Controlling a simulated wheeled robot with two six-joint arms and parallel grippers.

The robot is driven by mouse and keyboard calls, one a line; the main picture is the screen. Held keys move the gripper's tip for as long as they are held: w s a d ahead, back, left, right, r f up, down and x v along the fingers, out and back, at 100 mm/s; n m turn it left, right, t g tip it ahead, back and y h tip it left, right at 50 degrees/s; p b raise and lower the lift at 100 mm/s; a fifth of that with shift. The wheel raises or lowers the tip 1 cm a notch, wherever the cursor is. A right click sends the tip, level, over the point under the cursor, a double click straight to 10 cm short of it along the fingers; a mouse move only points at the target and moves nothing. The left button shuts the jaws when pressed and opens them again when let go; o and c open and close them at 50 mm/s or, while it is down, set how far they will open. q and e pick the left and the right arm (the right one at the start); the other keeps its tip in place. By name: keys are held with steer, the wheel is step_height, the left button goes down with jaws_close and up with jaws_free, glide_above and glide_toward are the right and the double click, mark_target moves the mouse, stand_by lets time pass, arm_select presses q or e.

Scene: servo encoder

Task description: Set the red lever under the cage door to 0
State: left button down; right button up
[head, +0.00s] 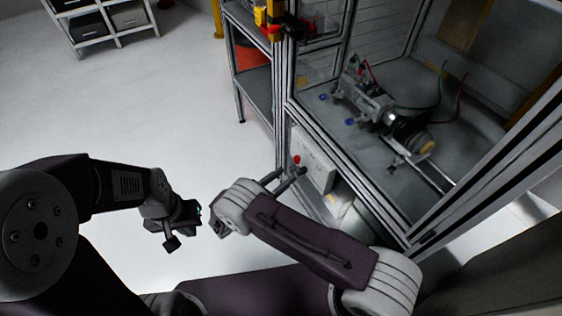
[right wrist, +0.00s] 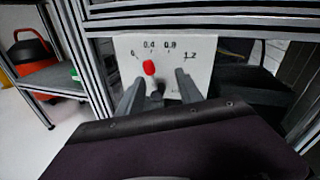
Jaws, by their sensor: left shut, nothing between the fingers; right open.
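The red lever (right wrist: 149,68) stands on a white panel with a dial marked 0, 0.4, 0.8 and 1.2. In the right wrist view its red knob points up and slightly left, on the low side of the dial, near 0.4. The knob also shows in the head view (head: 296,160). My right gripper (right wrist: 158,88) is open in front of the panel, one finger on each side of the lever; I cannot tell whether either touches it. It also shows in the head view (head: 287,181). My left gripper (head: 182,222) is shut and empty, away from the panel.
The metal-framed cage (head: 345,165) rises above the panel, with a machine (head: 365,98) and wires inside. A shelf rack (head: 257,90) with a red container stands left of it. A white shelf (head: 105,22) stands at the back left. The floor at left is clear.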

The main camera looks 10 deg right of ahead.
mark_target(295, 162)
steer(key=shift+n+t, duration=0.5)
steer(key=shift+t, duration=0.4)
steer(key=x, duration=0.2)
steer(key=b+x, duration=0.1)
steer(key=x, duration=0.2)
steer(key=w+a+f+x, duration=0.1)
steer(key=x, duration=0.2)
steer(key=shift+w+d+b, duration=0.1)
steer(key=shift+w+b, duration=0.15)
steer(key=shift+b, duration=0.05)
arm_select(q)
step_height(295, 162, down, 2)
steer(key=shift+w+f, duration=0.1)
steer(key=shift+f, duration=0.1)
arm_select(e)
steer(key=shift+c, duration=0.3)
jaws_close()
